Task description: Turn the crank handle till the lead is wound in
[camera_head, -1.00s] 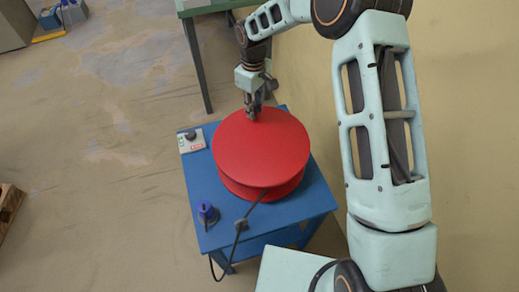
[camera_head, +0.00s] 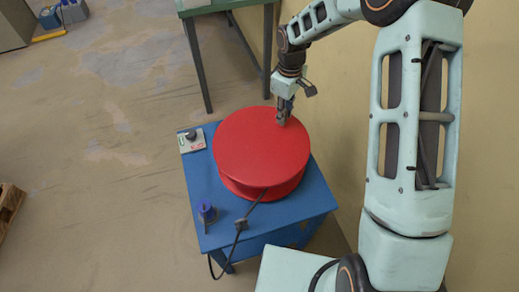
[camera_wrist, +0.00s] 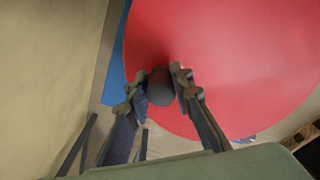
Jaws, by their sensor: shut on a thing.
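A red reel (camera_head: 262,145) lies flat on top of a blue stand (camera_head: 312,205). The dark lead (camera_head: 250,208) leaves the reel's front side, passes a small dark guide (camera_head: 241,224) and hangs over the stand's front edge. My gripper (camera_head: 283,120) is at the reel's far right rim. In the wrist view its two fingers are shut on the dark, rounded crank handle (camera_wrist: 160,86), which stands up from the red top (camera_wrist: 225,50). In the head view the handle is hidden by my fingers.
A grey box with a dark knob (camera_head: 191,140) sits at the stand's back left corner. A blue plug-like part (camera_head: 207,212) stands at the front left. A green table (camera_head: 228,4) is behind, and a plain wall (camera_head: 340,110) is close on the right.

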